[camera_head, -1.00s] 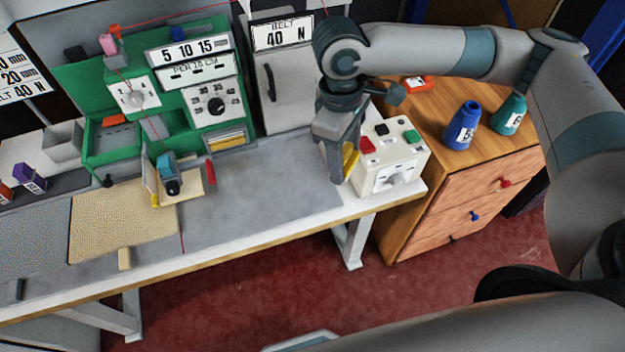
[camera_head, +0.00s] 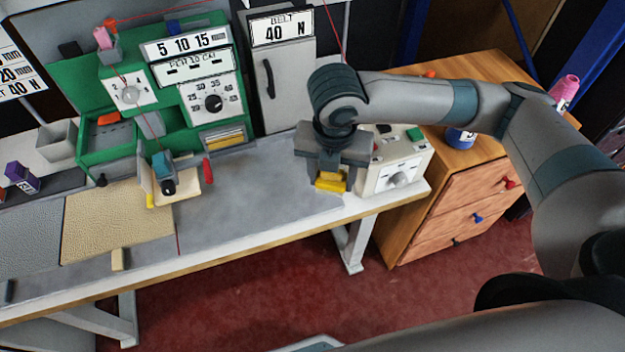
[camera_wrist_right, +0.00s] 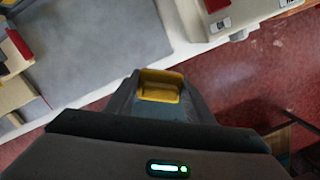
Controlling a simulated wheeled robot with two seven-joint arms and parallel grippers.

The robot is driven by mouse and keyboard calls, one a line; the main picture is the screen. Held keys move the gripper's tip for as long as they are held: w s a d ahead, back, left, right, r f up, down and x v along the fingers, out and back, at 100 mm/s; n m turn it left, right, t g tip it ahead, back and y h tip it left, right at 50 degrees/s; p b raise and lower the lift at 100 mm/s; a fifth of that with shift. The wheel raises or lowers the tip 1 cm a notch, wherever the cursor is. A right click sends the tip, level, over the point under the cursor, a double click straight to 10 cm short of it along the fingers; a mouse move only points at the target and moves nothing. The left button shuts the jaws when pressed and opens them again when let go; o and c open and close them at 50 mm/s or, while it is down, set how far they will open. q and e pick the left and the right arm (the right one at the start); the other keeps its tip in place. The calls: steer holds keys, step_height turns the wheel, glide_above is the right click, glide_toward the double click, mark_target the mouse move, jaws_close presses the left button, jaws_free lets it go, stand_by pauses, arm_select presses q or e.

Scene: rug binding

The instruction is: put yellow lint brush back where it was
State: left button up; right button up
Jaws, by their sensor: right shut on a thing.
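The yellow lint brush (camera_head: 330,181) is between the fingers of my right gripper (camera_head: 331,178), over the right part of the grey table top, just left of the white control box. My right gripper is shut on it. In the right wrist view the yellow lint brush (camera_wrist_right: 160,87) shows between the fingertips of my right gripper (camera_wrist_right: 158,95). Whether the brush touches the table top is hard to tell. My left gripper is out of view.
The white control box (camera_head: 398,178) stands close to the right of my gripper. A green machine (camera_head: 205,95) with a dial stands at the back left. The grey table top (camera_head: 255,200) left of the gripper is clear. A wooden drawer cabinet (camera_head: 455,205) stands right.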

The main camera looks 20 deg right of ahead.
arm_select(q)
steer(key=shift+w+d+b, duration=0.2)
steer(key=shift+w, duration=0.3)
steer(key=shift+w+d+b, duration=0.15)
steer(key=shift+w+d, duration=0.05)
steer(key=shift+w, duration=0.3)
arm_select(e)
steer(key=n, duration=0.2)
steer(key=f+n, duration=0.1)
steer(key=n, duration=0.3)
steer(key=shift+a+f+y, duration=0.3)
steer(key=shift+a+y, duration=0.05)
steer(key=shift+y, duration=0.05)
